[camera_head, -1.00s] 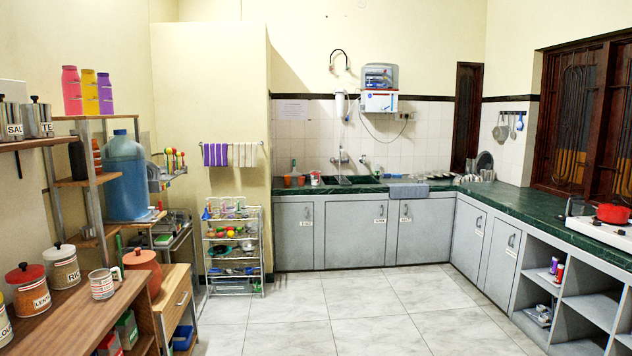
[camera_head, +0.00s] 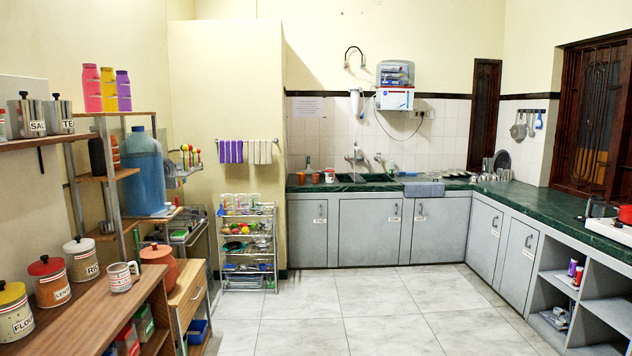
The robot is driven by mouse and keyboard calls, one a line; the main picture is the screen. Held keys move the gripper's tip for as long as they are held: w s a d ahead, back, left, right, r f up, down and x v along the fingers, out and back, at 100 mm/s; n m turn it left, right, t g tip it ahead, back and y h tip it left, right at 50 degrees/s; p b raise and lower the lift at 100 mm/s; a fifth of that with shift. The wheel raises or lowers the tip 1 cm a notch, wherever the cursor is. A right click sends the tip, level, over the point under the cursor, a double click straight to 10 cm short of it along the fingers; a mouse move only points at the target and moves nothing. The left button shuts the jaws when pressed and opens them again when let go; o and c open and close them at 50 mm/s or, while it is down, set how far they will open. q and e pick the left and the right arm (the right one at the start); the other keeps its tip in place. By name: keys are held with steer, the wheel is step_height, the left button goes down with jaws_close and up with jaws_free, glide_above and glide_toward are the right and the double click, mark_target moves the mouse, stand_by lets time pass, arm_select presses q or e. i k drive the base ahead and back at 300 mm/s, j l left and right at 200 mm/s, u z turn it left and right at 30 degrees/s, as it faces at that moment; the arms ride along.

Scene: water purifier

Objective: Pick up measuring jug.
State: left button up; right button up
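A small pale cup-shaped vessel with red markings and a side handle (camera_head: 120,278) stands upright on the wooden shelf top at the lower left. It looks like the measuring jug, but its markings are too small to read. It stands to the right of the labelled jars and left of a round terracotta pot (camera_head: 158,266). Neither of my grippers shows in the head view.
Jars labelled flour (camera_head: 14,316), lentil (camera_head: 50,287) and rice (camera_head: 82,262) line the wooden shelf top (camera_head: 105,308). A large blue water container (camera_head: 143,175) stands on the rack behind. A wire rack (camera_head: 249,245) stands beyond. The tiled floor (camera_head: 355,310) is clear.

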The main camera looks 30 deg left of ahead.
mark_target(329, 172)
steer(key=i+j+u, duration=0.5)
steer(key=i+u, duration=0.15)
steer(key=i, duration=0.2)
steer(key=i+u, duration=0.45)
steer(key=i, duration=3.95)
